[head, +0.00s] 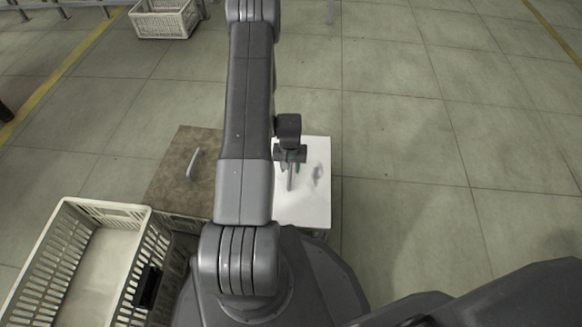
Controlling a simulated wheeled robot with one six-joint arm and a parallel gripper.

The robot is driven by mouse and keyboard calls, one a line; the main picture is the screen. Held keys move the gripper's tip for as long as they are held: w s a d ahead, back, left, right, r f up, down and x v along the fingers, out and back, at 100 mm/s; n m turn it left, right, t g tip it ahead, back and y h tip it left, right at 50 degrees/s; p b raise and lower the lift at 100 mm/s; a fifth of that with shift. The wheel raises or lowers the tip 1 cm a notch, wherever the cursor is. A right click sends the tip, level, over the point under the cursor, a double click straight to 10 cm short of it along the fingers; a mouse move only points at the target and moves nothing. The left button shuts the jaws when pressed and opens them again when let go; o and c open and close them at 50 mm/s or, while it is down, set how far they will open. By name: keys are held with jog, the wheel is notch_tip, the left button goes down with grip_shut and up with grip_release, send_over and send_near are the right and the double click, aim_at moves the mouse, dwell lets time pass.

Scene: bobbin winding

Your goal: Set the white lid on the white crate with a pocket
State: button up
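A white square panel (315,205), which looks like the white lid, lies flat to the right of my arm with a grey bar handle on it. My gripper (290,168) is over this handle, and the fingers are too small and dark to tell whether they are closed on it. My arm hides the panel's left part. A cream-white slatted crate (60,250) stands open at the lower left, partly cut off by the picture edge. A black piece (147,287), possibly the pocket, is on its right wall. The crate floor that shows looks bare.
A brown panel (170,180) with a grey handle (194,163) lies between the crate and the white panel, partly behind my arm. Another white crate (165,20) stands far off at the top left. The tiled floor (450,150) to the right is clear.

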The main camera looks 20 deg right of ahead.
grip_shut()
jog(key=shift+r+p, duration=1.35)
jog(key=shift+r, duration=1.15)
